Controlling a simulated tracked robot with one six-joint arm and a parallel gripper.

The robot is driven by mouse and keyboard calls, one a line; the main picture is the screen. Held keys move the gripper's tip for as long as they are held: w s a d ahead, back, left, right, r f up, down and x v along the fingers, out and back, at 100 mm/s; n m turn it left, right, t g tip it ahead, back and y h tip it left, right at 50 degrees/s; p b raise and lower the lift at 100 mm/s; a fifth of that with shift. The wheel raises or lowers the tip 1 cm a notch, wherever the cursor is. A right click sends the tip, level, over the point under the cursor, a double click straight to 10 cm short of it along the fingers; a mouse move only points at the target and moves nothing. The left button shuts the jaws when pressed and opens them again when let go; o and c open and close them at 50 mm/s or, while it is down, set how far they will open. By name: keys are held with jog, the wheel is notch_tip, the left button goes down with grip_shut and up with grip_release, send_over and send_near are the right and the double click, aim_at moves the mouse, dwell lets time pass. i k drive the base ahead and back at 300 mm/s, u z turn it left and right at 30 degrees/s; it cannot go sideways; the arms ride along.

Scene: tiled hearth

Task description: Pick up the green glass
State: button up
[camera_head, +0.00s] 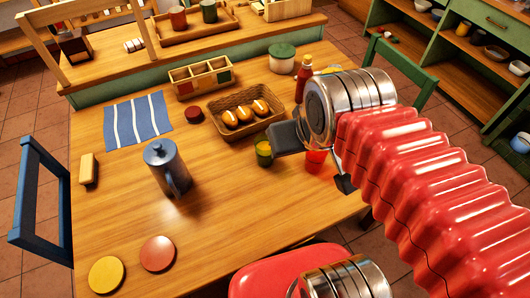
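The green glass (264,152) stands on the wooden table, just left of my gripper (312,162); its right side is close to or partly behind the gripper's left finger. My gripper reaches in from the right above the table, with its two dark fingers spread apart and nothing visibly held. A red glass (316,160) shows between the fingers, partly hidden by the gripper; I cannot tell its exact distance from them.
A basket of bread rolls (215,124) is behind the green glass. A blue-grey jug (167,170) stands to the left, and a red sauce bottle (303,78) behind the gripper. Yellow (106,274) and orange (158,253) discs lie front left. The table between jug and glass is clear.

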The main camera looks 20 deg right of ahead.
aim_at(265, 152)
jog(key=u, duration=3.2)
jog(key=k, duration=0.9)
jog(key=u, duration=0.3)
